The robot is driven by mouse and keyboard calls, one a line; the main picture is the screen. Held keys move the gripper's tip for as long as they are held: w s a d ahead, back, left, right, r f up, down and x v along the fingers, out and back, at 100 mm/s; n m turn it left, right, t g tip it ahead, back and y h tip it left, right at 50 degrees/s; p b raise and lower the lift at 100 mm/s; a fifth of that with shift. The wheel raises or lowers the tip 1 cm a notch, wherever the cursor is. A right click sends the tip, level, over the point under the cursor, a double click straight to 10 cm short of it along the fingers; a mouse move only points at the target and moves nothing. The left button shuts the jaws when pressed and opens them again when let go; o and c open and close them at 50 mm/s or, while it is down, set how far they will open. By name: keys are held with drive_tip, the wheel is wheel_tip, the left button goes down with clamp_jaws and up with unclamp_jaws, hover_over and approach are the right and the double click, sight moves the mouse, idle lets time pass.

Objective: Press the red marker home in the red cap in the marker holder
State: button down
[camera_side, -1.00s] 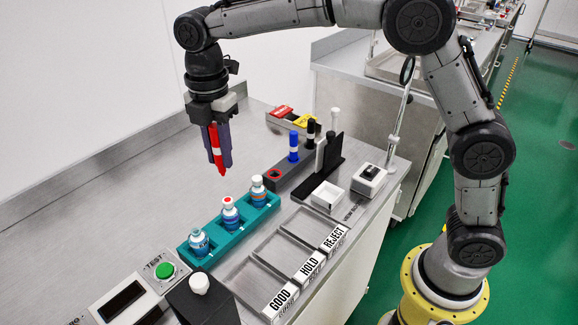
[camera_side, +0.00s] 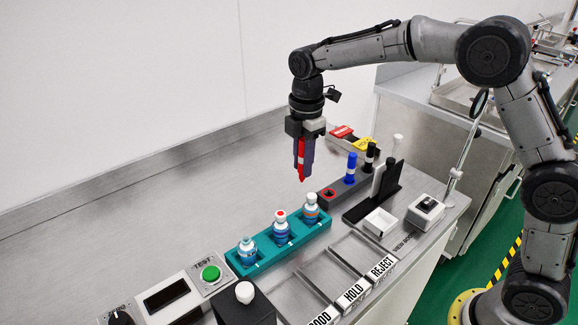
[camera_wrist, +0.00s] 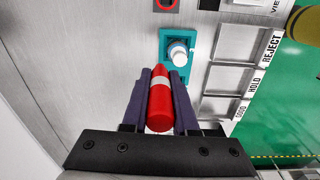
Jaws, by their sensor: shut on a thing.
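The red marker (camera_side: 301,160), with a white band, hangs nearly upright in my gripper (camera_side: 303,165), its lower end pointing down. In the wrist view the marker (camera_wrist: 159,104) lies between the two dark fingers (camera_wrist: 160,98), which are shut on it. The grey marker holder (camera_side: 342,193) stands to the right of my gripper. The red cap (camera_side: 329,192) is an open red ring at its near left end, and it also shows at the top edge of the wrist view (camera_wrist: 166,3). The marker's lower end is above and left of the cap, apart from it.
A blue marker (camera_side: 351,168) and black markers stand in the holder. A teal rack (camera_side: 262,262) with several small bottles stands in front of my gripper. A black stand (camera_side: 387,178) is to the right. The steel bench at left is clear.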

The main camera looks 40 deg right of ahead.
drive_tip(key=d+f+m, duration=0.2)
drive_tip(key=d, duration=0.7)
hover_over(329, 197)
drive_tip(key=a, duration=0.1)
drive_tip(key=shift+s+f, duration=0.15)
drive_tip(key=shift+f, duration=2)
drive_tip(key=shift+s+f, duration=0.15)
drive_tip(key=shift+f, duration=2)
drive_tip(key=shift+f, duration=0.35)
drive_tip(key=c, duration=0.6)
unclamp_jaws()
